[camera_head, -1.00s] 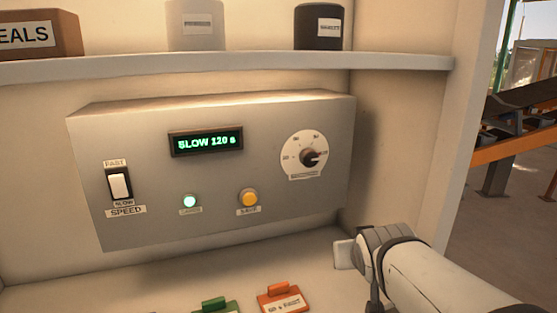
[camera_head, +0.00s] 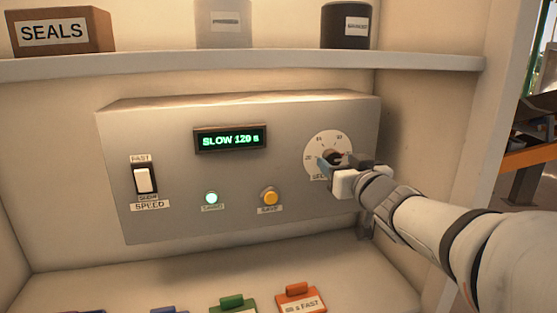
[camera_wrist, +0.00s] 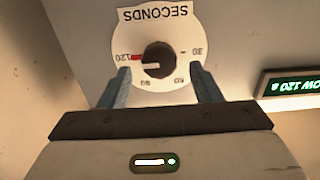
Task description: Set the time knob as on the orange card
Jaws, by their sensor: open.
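The time knob (camera_wrist: 158,60) is a dark round knob on a white dial (camera_head: 322,142) marked SECONDS. In the wrist view its red mark points at 120. The display (camera_head: 230,139) reads SLOW 120 s. My gripper (camera_wrist: 160,82) is open, its two blue-grey fingers apart on either side of the knob's lower part in the wrist view; I cannot tell if they touch it. In the head view my gripper (camera_head: 332,166) covers most of the knob. The orange card (camera_head: 299,299) lies on the surface below; its label ends in "s FAST", the number too blurred to read.
A green card (camera_head: 233,304) lies beside the orange one. A shelf (camera_head: 240,65) with a SEALS box (camera_head: 62,28) runs above.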

